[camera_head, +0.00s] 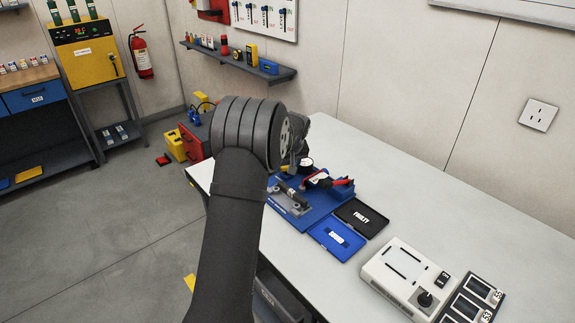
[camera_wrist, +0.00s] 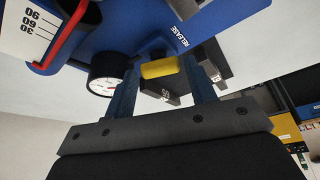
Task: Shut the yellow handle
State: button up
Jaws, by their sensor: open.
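The yellow handle (camera_wrist: 160,68) is a short cylinder near the middle of the wrist view, by a blue fixture plate (camera_wrist: 225,12) marked RELEASE. My gripper (camera_wrist: 160,62) is open, with one dark finger on each side of the handle in the picture. I cannot tell whether either finger touches it or how far it is in depth. In the head view my arm hides the handle and most of the gripper. The blue fixture (camera_head: 312,215) shows there on the white table (camera_head: 450,205).
A round gauge (camera_wrist: 106,74) sits close beside the left finger. A dark block (camera_wrist: 210,66) is behind the right finger. Blue (camera_head: 337,238) and black (camera_head: 361,217) trays and a control box (camera_head: 403,272) lie on the table. The table's right rear is clear.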

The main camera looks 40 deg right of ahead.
jog(key=shift+f, duration=0.1)
jog(key=c, duration=0.7)
jog(key=shift+m, duration=0.3)
jog(key=m+h, duration=0.1)
jog(key=m, duration=0.1)
jog(key=shift+w+a+m+g, duration=0.1)
jog(key=shift+a+m+g, duration=0.05)
jog(key=shift+m+g, duration=0.25)
jog(key=m+g+h, duration=0.1)
jog(key=m, duration=0.2)
jog(key=shift+w+a+m, duration=0.1)
jog(key=shift+w+m, duration=0.05)
jog(key=shift+m, duration=0.15)
jog(key=m+g, duration=0.1)
jog(key=m, duration=0.2)
jog(key=m+g, duration=0.1)
jog(key=m, duration=0.2)
jog(key=shift+w+h, duration=0.2)
jog(key=shift+h, duration=0.1)
